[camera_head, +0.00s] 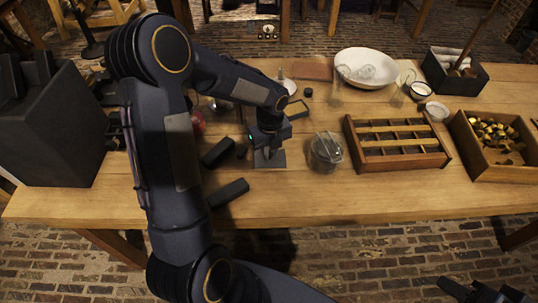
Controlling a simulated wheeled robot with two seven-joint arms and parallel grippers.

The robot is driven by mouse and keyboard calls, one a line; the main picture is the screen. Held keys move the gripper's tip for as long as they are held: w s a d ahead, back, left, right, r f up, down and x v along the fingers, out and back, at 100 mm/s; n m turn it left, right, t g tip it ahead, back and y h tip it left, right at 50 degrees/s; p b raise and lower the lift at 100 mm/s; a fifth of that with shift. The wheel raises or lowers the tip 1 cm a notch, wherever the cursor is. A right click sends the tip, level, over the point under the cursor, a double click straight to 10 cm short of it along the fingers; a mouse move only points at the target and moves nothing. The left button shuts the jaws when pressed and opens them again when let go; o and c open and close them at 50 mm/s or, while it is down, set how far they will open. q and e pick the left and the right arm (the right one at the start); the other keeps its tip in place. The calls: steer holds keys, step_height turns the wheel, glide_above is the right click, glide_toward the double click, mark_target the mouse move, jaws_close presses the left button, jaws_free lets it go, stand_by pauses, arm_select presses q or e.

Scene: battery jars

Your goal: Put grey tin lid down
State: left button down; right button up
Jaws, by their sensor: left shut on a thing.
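My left gripper (268,148) reaches down over the middle of the table, left of a glass jar. It is shut on a flat grey square piece (278,160), which looks like the grey tin lid. The fingers hide part of the lid. The lid is low over the wood, and I cannot tell whether it touches the table. My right gripper (486,292) shows only in part at the bottom right corner, off the table's front edge, and its jaws are unclear.
The glass jar (325,152) stands right of the lid. Dark blocks (229,193) lie to its left. A compartmented wooden tray (404,163) and a box of brass pieces (486,164) stand at right. A white bowl (367,60) is behind. The table's front strip is mostly clear.

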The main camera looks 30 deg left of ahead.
arm_select(q)
steer(key=shift+w+a+f, duration=0.25)
steer(key=shift+a+f, duration=0.1)
steer(key=shift+f, duration=0.2)
steer(key=shift+w+a+f+p, duration=0.1)
steer(key=shift+f+p, duration=0.2)
steer(key=shift+f, duration=1.35)
steer(key=shift+f, duration=0.15)
steer(key=c, duration=1.4)
jaws_free()
